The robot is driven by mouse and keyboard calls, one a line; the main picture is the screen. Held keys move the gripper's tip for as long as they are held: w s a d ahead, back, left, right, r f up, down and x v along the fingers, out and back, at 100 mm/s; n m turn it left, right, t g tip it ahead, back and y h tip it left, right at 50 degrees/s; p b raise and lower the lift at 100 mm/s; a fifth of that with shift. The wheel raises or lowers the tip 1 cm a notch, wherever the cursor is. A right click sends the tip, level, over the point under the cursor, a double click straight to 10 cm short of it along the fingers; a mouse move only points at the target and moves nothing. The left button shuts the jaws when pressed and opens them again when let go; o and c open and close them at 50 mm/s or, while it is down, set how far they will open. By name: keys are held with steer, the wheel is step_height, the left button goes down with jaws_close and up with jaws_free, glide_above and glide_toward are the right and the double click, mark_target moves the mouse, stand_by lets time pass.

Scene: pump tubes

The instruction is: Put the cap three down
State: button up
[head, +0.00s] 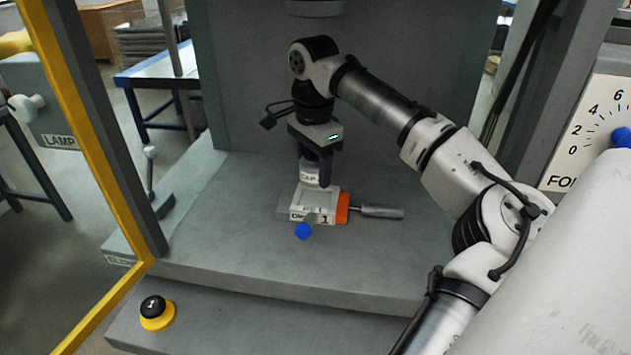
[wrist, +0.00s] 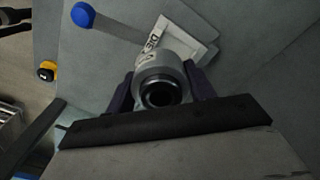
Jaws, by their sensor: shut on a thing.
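The cap (head: 309,174) is a pale piece with dark "CAP" lettering, its number not readable. My gripper (head: 316,164) points down and is shut on it. In the wrist view the cap (wrist: 161,72) shows as a grey round body with a dark bore, between the two dark fingers of my gripper (wrist: 160,90). Directly below the cap is a small grey-white fixture (head: 327,218) with a lettered front, partly hidden by a lever. I cannot tell whether the cap touches the fixture or hangs just above it.
A blue-knobbed lever (head: 303,231) sticks out in front of the fixture, and an orange block (head: 343,208) with a grey handle (head: 382,211) lies at its right. The grey bed (head: 230,240) around is mostly clear. A yellow-edged frame (head: 85,140) stands left; a black-and-yellow button (head: 156,312) is front left.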

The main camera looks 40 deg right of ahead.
mark_target(316, 201)
steer(key=shift+w+d+r, duration=0.15)
steer(key=shift+w+d, duration=0.4)
steer(key=shift+d, duration=0.15)
step_height(316, 201, down, 2)
steer(key=shift+f, duration=0.25)
step_height(316, 201, down, 4)
steer(key=shift+r+p, duration=0.15)
steer(key=shift+p, duration=0.45)
steer(key=shift+w+f, duration=0.1)
steer(key=shift+f, duration=0.35)
steer(key=shift+f, duration=0.3)
